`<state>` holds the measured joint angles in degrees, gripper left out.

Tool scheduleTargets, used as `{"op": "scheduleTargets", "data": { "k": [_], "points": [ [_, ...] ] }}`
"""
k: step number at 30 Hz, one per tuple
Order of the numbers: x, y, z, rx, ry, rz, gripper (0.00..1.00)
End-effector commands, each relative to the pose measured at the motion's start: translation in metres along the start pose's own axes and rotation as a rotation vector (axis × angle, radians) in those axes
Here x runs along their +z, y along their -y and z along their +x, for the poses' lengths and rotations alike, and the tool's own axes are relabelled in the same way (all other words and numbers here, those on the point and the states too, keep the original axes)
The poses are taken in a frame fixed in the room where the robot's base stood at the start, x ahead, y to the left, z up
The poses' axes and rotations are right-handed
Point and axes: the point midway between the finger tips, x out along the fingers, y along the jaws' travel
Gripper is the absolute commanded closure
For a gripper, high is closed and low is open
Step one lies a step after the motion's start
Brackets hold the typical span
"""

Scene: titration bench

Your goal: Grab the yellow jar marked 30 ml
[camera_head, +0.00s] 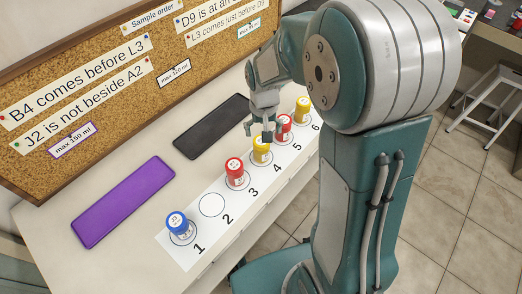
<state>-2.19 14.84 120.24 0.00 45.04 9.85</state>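A yellow jar (262,153) with a white lid label stands upright at spot 4 of the white numbered strip (218,226). A second yellow jar (302,115) stands at spot 6. The writing on both is too small to read, so I cannot tell which is marked 30 ml. My gripper (259,133) is just above and behind the jar at spot 4, pointing down. Its fingers look spread apart, with nothing held between them. I cannot tell whether a finger touches the jar.
Red jars stand at spot 3 (236,178) and spot 5 (284,132), close beside the yellow ones. A blue jar (178,227) stands at spot 1; spot 2 is empty. A purple mat (124,200) and a black mat (212,126) lie bare before the corkboard (100,55).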

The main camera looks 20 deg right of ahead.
Motion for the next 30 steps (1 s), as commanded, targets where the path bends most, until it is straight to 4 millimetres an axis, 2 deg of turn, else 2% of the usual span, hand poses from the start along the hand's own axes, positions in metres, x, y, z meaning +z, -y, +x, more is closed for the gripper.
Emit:
{"op": "scheduleTargets", "data": {
  "k": [3,8,17,26,29,30],
  "points": [
    [0.0,0.0,0.018,0.0,0.001,0.0,0.0],
    [-0.001,0.001,0.029,0.0,0.001,-0.001,0.0],
    [-0.004,0.006,0.071,0.0,0.002,0.0,0.0],
    [-0.004,0.006,0.077,0.0,-0.003,0.0,0.0],
    [-0.004,0.006,0.077,0.0,-0.003,0.0,0.4],
    [-0.004,0.006,0.077,0.0,-0.003,0.0,0.58]
  ]
}}
